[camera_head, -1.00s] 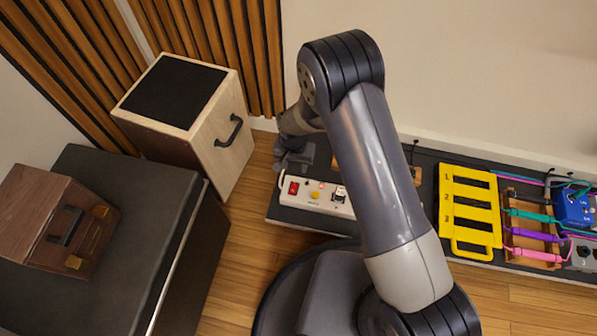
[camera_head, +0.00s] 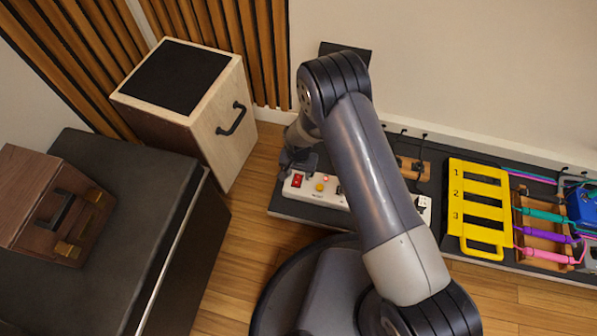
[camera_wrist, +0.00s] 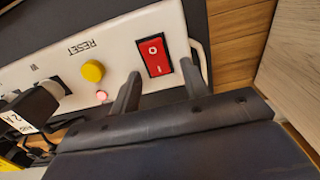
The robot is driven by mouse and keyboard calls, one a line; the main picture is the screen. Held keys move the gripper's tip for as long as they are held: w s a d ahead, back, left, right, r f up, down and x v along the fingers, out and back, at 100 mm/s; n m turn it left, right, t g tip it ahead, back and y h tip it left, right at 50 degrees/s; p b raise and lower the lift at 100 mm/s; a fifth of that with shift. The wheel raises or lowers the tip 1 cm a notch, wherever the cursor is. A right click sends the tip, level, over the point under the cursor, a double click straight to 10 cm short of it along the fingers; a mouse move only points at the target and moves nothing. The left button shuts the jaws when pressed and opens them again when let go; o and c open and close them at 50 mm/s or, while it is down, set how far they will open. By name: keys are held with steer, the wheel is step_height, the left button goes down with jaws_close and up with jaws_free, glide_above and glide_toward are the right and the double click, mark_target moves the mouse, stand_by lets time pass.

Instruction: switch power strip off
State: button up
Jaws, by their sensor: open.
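The white power strip (camera_head: 326,194) lies on a dark board along the wall, partly hidden by my arm. Its red rocker switch (camera_head: 297,181) is at the left end, beside a yellow reset button (camera_head: 320,187). In the wrist view the red switch (camera_wrist: 155,56) shows O and I marks, and a small red light (camera_wrist: 102,96) glows near the yellow button (camera_wrist: 93,70). My gripper (camera_head: 296,163) is just behind the switch end of the strip. In the wrist view my gripper (camera_wrist: 160,88) is open and empty, its fingers spread toward the red switch.
A wooden box with a black top (camera_head: 236,118) stands left of the strip. A yellow numbered rack (camera_head: 478,205) and a wooden holder with coloured cables (camera_head: 545,237) are on the right. Plugs (camera_wrist: 38,104) sit in the strip. A dark bench (camera_head: 130,262) is at the left.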

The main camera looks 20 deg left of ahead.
steer(key=shift+c, duration=0.5)
jaws_close()
steer(key=shift+t, duration=0.3)
steer(key=shift+s+t+b, duration=0.15)
steer(key=shift+t+b, duration=0.45)
steer(key=shift+b, duration=0.5)
steer(key=shift+s+t+b, duration=0.1)
steer(key=shift+t+b, duration=0.3)
steer(key=shift+b, duration=0.85)
steer(key=shift+d+r+b, duration=0.1)
steer(key=shift+r+b, duration=0.05)
steer(key=shift+b, duration=0.3)
steer(key=shift+o, duration=0.5)
jaws_free()
steer(key=shift+s, duration=0.1)
